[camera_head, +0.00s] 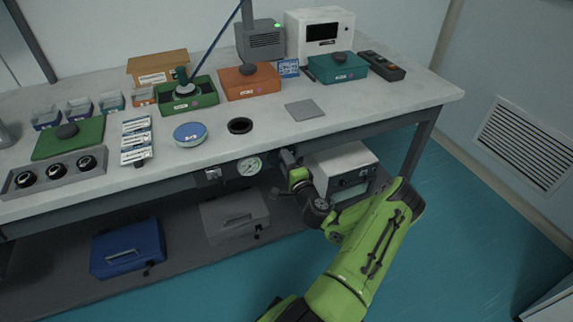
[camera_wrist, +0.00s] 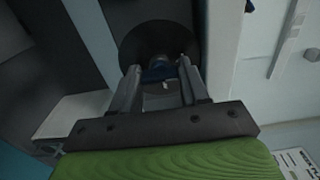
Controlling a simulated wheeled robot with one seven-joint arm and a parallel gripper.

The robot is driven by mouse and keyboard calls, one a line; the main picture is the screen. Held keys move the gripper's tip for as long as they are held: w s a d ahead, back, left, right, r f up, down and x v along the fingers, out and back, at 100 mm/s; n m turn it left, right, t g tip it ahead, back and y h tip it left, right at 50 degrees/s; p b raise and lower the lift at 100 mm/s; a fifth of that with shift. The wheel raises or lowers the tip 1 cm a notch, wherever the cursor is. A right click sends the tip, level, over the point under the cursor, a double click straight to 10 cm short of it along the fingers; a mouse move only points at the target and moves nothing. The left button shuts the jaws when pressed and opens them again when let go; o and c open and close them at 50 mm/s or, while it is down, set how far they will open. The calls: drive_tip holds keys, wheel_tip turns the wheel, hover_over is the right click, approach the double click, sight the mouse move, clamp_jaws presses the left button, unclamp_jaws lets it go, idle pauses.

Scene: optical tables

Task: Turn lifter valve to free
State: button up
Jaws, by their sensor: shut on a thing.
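The lifter valve (camera_wrist: 159,72) shows in the wrist view as a small blue handle with a pale mark, in front of a round dark disc (camera_wrist: 150,42). My gripper (camera_wrist: 160,80) is shut on the handle, one finger on each side of it. In the head view my gripper (camera_head: 287,158) is at the front edge of the table, just right of a round gauge (camera_head: 249,166). There the valve is hidden behind my gripper. I cannot read which position the handle points to.
The optical table (camera_head: 375,112) carries trays, boxes and instruments. Below it stand a white device (camera_head: 342,165) close to my arm, a grey case (camera_head: 235,214) and a blue case (camera_head: 127,248). A small switch box (camera_head: 212,174) is left of the gauge. The floor at right is clear.

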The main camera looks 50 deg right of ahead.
idle(0.3)
drive_tip(key=o, duration=1.1)
drive_tip(key=shift+c, duration=0.2)
drive_tip(key=p+v, duration=0.2)
drive_tip(key=v, duration=1.3)
drive_tip(key=shift+s+a, duration=0.2)
drive_tip(key=shift+s, duration=0.15)
drive_tip(key=shift+n, duration=0.3)
